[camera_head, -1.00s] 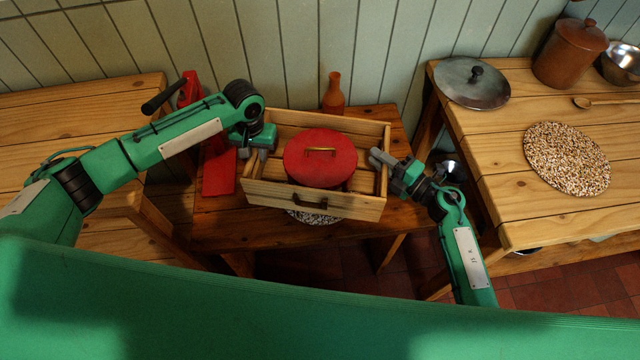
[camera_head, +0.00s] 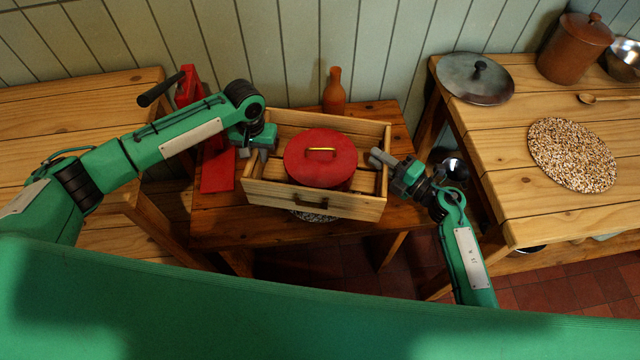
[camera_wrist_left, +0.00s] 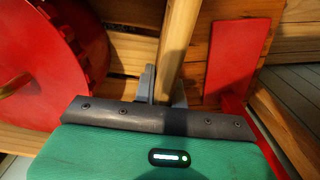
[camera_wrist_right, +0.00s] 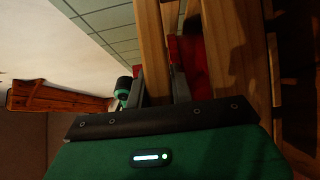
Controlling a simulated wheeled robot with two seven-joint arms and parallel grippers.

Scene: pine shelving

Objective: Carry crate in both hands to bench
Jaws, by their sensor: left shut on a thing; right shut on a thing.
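A pine crate (camera_head: 272,194) with a dark front handle is in the middle of the head view, above a low wooden table. A red lidded pot (camera_head: 320,160) with a brass handle sits inside it. My left gripper (camera_head: 262,150) is shut on the crate's left wall; the left wrist view shows its fingers (camera_wrist_left: 162,88) on either side of the wooden edge. My right gripper (camera_head: 382,160) is shut on the crate's right wall, with its fingers (camera_wrist_right: 160,85) astride the edge in the right wrist view. The crate looks roughly level.
The low table (camera_head: 220,226) holds an orange bottle (camera_head: 334,92) behind the crate and a red object (camera_head: 217,170) at left. The right bench (camera_head: 500,150) bears a metal lid (camera_head: 475,80), a speckled mat (camera_head: 572,154), a brown canister (camera_head: 573,50) and a spoon. Its middle is bare.

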